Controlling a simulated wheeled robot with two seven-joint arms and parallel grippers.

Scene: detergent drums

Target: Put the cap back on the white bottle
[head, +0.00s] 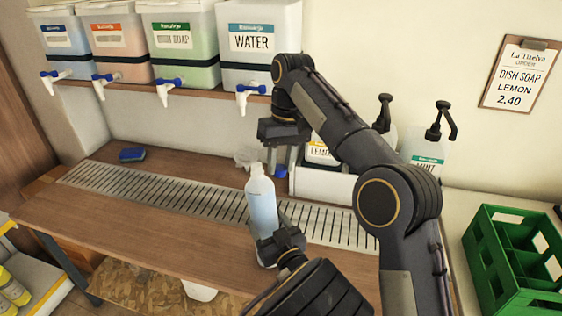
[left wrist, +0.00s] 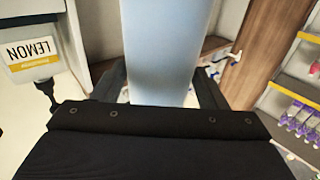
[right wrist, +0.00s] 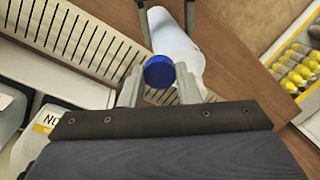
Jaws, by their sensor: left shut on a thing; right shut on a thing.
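The bottle (left wrist: 168,50) fills the middle of the left wrist view, between the fingers. My right gripper (head: 281,160) points down and is shut on the blue cap (head: 280,172). In the head view the cap is just right of the bottle's top, apart from it. In the right wrist view the cap (right wrist: 159,72) sits between the fingertips, with the bottle (right wrist: 178,42) beyond it.
A slotted drain grate (head: 170,200) runs along the wooden counter. A blue sponge (head: 132,155) lies at the back left. Drums with taps, one labelled WATER (head: 255,45), stand on a shelf above. Pump bottles (head: 432,150) stand behind my right arm. A green crate (head: 515,262) is at right.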

